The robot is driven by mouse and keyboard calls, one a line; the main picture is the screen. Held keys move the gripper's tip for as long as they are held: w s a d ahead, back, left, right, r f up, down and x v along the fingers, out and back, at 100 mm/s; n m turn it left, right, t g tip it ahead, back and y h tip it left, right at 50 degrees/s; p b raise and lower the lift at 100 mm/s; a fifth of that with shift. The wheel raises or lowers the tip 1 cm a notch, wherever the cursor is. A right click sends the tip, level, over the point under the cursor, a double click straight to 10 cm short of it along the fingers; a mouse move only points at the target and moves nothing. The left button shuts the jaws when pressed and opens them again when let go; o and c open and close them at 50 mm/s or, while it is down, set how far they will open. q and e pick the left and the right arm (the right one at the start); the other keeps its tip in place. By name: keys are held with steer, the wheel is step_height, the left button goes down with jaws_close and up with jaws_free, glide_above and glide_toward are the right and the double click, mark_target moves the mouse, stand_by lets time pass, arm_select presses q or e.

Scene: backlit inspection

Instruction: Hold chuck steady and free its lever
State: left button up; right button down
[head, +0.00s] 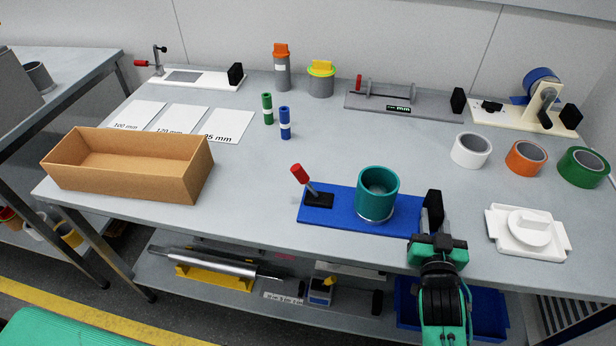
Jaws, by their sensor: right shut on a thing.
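The chuck is a blue base plate (345,222) near the front edge of the table. A teal cup-shaped cylinder (377,190) stands upright on it, with a pale ring around its foot. A lever with a red knob (298,174) rises from a black block at the plate's left end and leans up to the left. A black upright grip (433,206) stands at the plate's right end. My right gripper (435,236) comes in from the front and is shut on this black grip; its fingertips are partly hidden. My left gripper is out of view.
An open cardboard box (130,189) stands at the front left. A white fixture (527,232) lies right of the chuck. Tape rolls (527,158) stand behind it. Blue and green small cylinders (285,124) stand behind the chuck. The table left of the lever is clear.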

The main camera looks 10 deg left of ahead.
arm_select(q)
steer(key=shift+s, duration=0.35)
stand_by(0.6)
